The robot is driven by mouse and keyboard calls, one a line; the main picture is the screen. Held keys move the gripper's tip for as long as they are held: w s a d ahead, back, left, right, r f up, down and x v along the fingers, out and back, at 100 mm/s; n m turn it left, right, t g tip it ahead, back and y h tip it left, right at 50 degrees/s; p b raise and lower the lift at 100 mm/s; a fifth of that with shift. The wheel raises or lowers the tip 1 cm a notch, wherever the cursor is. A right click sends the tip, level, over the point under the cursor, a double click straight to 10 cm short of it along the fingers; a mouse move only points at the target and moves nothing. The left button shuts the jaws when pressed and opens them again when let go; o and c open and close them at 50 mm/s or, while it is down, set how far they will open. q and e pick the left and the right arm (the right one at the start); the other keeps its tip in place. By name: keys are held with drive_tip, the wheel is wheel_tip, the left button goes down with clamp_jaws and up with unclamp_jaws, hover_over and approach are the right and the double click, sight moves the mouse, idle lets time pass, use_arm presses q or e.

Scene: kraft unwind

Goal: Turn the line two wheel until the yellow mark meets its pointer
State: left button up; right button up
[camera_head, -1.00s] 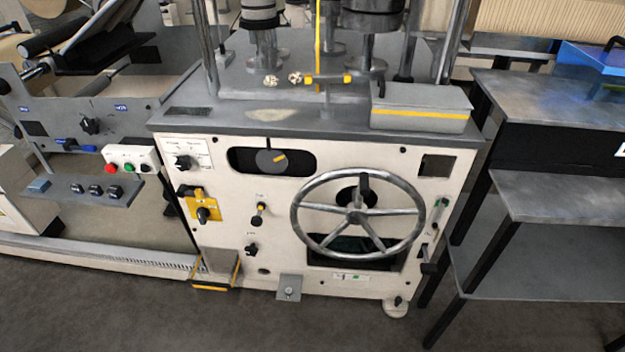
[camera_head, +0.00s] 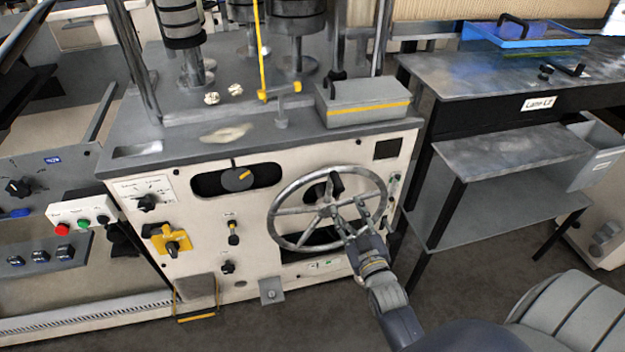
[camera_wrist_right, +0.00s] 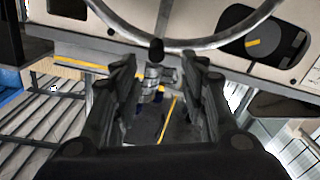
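The line two wheel (camera_head: 276,226), a grey spoked handwheel with a black knob (camera_head: 336,184) near its top, is on the front of the cream machine. Up-left of it, a dark window holds a round grey dial with a yellow mark (camera_head: 245,175) pointing up-right. A thin dark pointer (camera_head: 233,162) stands at the window's top, left of the mark. My right gripper (camera_head: 356,222) is at the wheel's lower right. In the right wrist view, its fingers (camera_wrist_right: 157,68) are apart, with the wheel rim (camera_wrist_right: 190,43) just beyond; contact is unclear. My left gripper is out of view.
A yellow-backed switch (camera_head: 170,243) and small knobs sit left of the wheel. A grey box with a yellow stripe (camera_head: 367,112) stands on the machine's top. A stepped grey table (camera_head: 500,165) stands close on the right. Open floor lies in front.

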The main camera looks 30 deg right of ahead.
sight(341, 189)
drive_tip(key=x, duration=0.4)
drive_tip(key=shift+w+d+r+p, duration=0.25)
drive_tip(key=shift+w+d+p, duration=0.1)
drive_tip(key=shift+d, duration=0.1)
drive_tip(key=x, duration=0.4)
drive_tip(key=shift+w+a, duration=0.1)
drive_tip(key=shift+w, duration=0.05)
drive_tip(key=shift+x, duration=0.85)
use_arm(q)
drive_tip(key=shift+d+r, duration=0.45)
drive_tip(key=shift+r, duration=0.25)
use_arm(e)
drive_tip(key=shift+f, duration=0.15)
clamp_jaws()
